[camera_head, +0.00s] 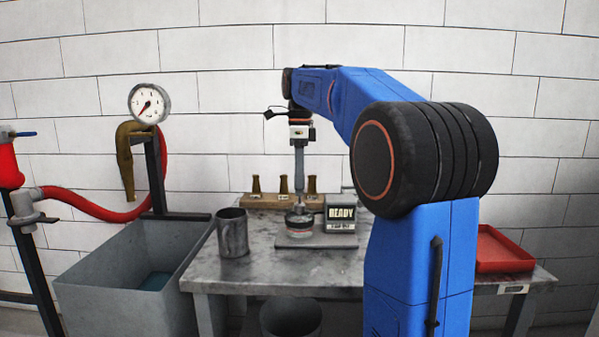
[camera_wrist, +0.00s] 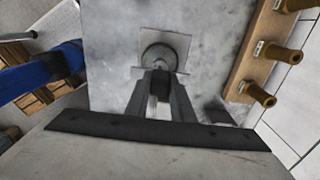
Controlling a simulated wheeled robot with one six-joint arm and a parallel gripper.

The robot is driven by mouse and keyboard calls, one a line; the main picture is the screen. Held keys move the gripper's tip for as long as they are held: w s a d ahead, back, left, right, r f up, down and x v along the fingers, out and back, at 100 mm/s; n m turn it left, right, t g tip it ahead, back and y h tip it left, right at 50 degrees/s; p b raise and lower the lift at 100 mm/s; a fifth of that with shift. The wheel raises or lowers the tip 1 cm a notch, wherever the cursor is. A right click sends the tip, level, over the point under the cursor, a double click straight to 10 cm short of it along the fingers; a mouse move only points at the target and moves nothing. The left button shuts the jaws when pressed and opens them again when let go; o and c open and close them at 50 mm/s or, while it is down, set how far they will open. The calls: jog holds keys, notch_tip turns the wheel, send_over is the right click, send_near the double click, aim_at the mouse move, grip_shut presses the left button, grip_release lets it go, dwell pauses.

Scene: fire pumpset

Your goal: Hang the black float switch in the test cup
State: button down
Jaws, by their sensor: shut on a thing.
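My gripper (camera_head: 299,190) points straight down over the steel table, above a small plate. In the wrist view my gripper (camera_wrist: 159,80) is shut on a small dark piece (camera_wrist: 158,87), which looks like the black float switch, mostly hidden by the fingers. A dark grey metal cup (camera_head: 232,234), which may be the test cup, stands upright left of the plate, apart from my gripper.
A display reading READY (camera_head: 341,213) stands right of the fitting. A wooden rack (camera_head: 270,201) with brass nozzles is behind it. A red tray (camera_head: 498,250) lies at the table's right. A grey tank (camera_head: 130,270), gauge (camera_head: 149,104) and red hose (camera_head: 95,208) are left.

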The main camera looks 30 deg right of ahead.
aim_at(300, 198)
jog(key=shift+f, duration=2.9)
jog(key=c, duration=1.5)
grip_release()
jog(key=shift+o, duration=0.2)
notch_tip(300, 198, up, 17)
jog(key=shift+r, duration=0.2)
